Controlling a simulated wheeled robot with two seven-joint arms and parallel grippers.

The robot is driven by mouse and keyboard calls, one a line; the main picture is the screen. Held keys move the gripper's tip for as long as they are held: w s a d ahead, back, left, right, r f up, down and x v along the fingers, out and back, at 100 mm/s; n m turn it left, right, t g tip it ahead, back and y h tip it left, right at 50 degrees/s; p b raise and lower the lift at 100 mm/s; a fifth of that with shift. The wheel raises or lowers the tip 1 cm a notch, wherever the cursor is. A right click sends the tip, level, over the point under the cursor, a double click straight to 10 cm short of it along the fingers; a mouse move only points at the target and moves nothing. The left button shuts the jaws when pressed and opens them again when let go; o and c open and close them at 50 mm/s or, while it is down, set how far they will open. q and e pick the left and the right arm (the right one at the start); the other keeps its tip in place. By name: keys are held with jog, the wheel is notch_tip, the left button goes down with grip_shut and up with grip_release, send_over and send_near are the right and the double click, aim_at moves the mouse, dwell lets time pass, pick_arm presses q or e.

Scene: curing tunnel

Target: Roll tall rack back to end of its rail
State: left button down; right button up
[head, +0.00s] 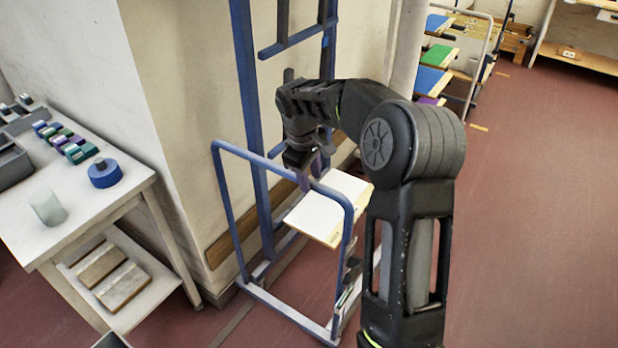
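The tall rack (248,95) is a blue frame with two high uprights and dark cross bars, standing against the beige wall in the head view. A lower blue hoop-shaped handle frame (226,205) stands at its front; my arm hides part of how they join. A white board (318,217) lies flat inside the frame. My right gripper (304,172) points down at the top bar of the hoop, with its fingers at or touching the bar. Whether they are closed around it is hidden. My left gripper is not in view.
A white table (95,205) with rolls and small coloured blocks stands at left, close to the wall corner. A thin floor rail (236,318) runs by the rack's base. Another rack with coloured boards (436,55) stands at the back. The red floor (540,200) at right is clear.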

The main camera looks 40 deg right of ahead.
jog(key=shift+o, duration=0.6)
notch_tip(320, 180, up, 8)
jog(key=a+b, duration=0.1)
jog(key=shift+s+a+f, duration=0.2)
jog(key=shift+s+a, duration=0.05)
dwell(0.3)
